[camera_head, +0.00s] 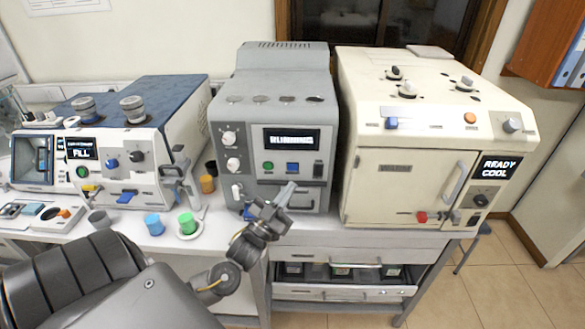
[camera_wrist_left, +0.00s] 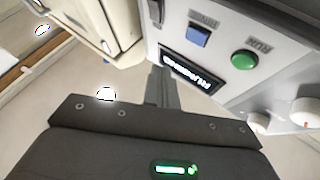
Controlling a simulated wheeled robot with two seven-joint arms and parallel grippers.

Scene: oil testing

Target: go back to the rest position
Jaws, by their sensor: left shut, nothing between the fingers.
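My left gripper (camera_head: 287,192) is raised in front of the lower part of the grey middle machine (camera_head: 285,87). Its fingers are shut with nothing between them. In the left wrist view the closed fingers (camera_wrist_left: 162,88) point toward the machine's panel, beside its lit display (camera_wrist_left: 190,72), blue button (camera_wrist_left: 198,37) and green button (camera_wrist_left: 244,60). Any gap between fingertips and panel is hard to judge. The display in the head view (camera_head: 291,139) appears to read "RUNNING". My right gripper is not in view.
A blue-topped machine (camera_head: 160,95) stands left, and a cream cabinet (camera_head: 400,190) reading "READY COOL" stands right. A blue cup (camera_head: 154,224), a green cup (camera_head: 187,223), an orange cup (camera_head: 207,184) and a grey cup (camera_head: 99,219) stand on the bench. Open floor (camera_head: 500,285) lies at right.

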